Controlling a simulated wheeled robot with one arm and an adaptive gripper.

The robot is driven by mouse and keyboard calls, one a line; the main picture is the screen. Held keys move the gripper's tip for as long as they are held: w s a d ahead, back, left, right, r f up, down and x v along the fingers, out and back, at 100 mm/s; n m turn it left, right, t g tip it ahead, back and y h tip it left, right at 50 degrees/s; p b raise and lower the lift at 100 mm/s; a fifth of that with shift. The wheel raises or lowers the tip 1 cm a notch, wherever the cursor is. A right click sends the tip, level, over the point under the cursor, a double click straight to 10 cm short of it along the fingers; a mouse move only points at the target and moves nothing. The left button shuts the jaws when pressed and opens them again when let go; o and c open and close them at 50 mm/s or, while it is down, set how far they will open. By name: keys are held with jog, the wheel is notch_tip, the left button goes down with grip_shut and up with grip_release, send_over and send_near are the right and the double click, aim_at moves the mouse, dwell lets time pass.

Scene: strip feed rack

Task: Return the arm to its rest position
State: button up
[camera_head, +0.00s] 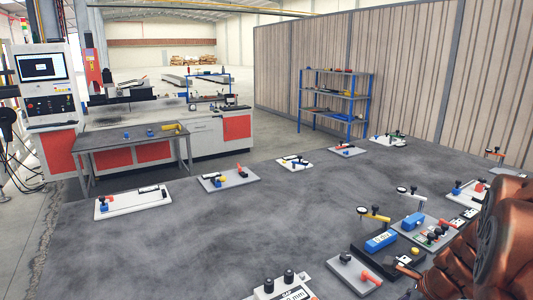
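Part of my arm (488,245), in dark copper-red ribbed links with a round joint cap, fills the lower right corner of the head view. It runs out of the picture at the right and bottom edges. My gripper is not in view, so its opening and anything in it cannot be seen. The arm hides part of the large dark grey surface (240,235) and some of the small fixtures at its right.
Beside the arm are a dark plate with a blue block (380,242) and a grey plate with a red handle (372,278). A gauge block (285,288) lies at the front edge. More plates line the far edge. The surface's middle is clear. A blue shelf rack (335,98) stands behind.

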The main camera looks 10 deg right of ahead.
jog(key=s+a+r+n+g+y, duration=0.1)
jog(key=s+a+n+g+y, duration=0.2)
jog(key=a+n, duration=1.2)
jog(key=s+a+n+g+h, duration=0.1)
jog(key=s+a+n, duration=0.2)
jog(key=s+n, duration=0.3)
jog(key=s+a+r+n+g+h, duration=0.1)
jog(key=s+a+n+g+h, duration=0.1)
jog(key=s+a+n, duration=0.2)
jog(key=shift+s+a+n+h, duration=0.25)
jog(key=shift+s+n+h, duration=0.05)
jog(key=shift+s+n, duration=0.9)
